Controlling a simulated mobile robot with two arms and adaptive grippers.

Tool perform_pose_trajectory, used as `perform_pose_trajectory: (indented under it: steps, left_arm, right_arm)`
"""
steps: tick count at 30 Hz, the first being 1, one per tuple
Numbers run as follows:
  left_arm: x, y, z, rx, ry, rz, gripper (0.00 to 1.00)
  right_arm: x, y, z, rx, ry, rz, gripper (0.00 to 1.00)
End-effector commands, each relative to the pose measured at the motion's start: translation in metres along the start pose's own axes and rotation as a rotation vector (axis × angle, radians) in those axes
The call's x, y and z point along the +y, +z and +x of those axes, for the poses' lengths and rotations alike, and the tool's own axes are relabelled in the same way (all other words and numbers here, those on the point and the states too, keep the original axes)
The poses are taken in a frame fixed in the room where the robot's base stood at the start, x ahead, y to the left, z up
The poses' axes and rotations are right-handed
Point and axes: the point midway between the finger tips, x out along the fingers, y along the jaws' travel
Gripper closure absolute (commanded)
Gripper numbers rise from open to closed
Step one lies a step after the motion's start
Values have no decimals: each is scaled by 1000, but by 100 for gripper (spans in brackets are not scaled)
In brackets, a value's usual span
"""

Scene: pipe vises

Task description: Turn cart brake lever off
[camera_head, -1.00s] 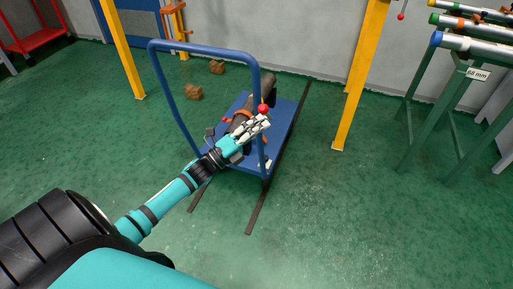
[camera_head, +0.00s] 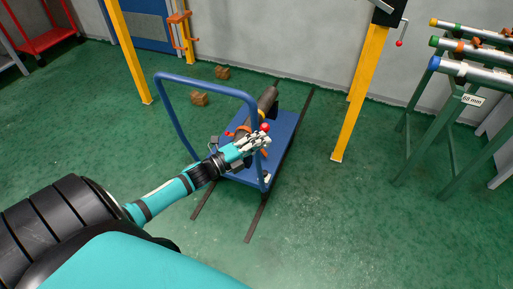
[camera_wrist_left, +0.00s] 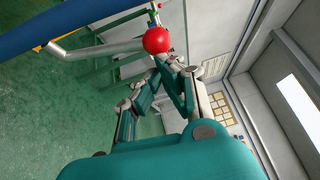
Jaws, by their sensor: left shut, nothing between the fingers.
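The blue cart (camera_head: 283,122) stands on the floor with its blue tube handle (camera_head: 205,84) on the near left side. A red ball knob (camera_head: 265,127) shows at my left gripper's fingertips; it also shows in the left wrist view (camera_wrist_left: 157,40). There, a grey metal bar (camera_wrist_left: 95,49) runs to the knob from the left, like a lever. My left gripper (camera_head: 262,141) is shut, with its fingertips right by the knob; I cannot tell whether they touch it. In the left wrist view, the gripper (camera_wrist_left: 164,62) lies just below the knob. My right gripper is not in view.
A dark pipe (camera_head: 266,100) lies on the cart. Dark strips (camera_head: 258,218) run along the floor beside it. A yellow post (camera_head: 358,105) stands to the right, and a green pipe rack (camera_head: 452,110) farther right. Small brown blocks (camera_head: 199,98) lie behind. The floor in front is clear.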

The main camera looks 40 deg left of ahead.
Motion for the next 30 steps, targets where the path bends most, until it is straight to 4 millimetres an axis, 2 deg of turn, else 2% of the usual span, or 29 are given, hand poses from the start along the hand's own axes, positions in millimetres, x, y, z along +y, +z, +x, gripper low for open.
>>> perform_pose_trajectory:
  steps: [1,12,21,30]
  left_arm:
    - [-7,2,3,1,15,-8,100]
    - [-17,15,22,-1,143,-93,100]
    - [-16,23,33,-2,156,-104,100]
    - [-18,25,35,-3,156,-104,100]
  right_arm:
    - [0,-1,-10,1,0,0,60]
    - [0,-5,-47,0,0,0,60]
    - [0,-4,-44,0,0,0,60]
    - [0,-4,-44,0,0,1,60]
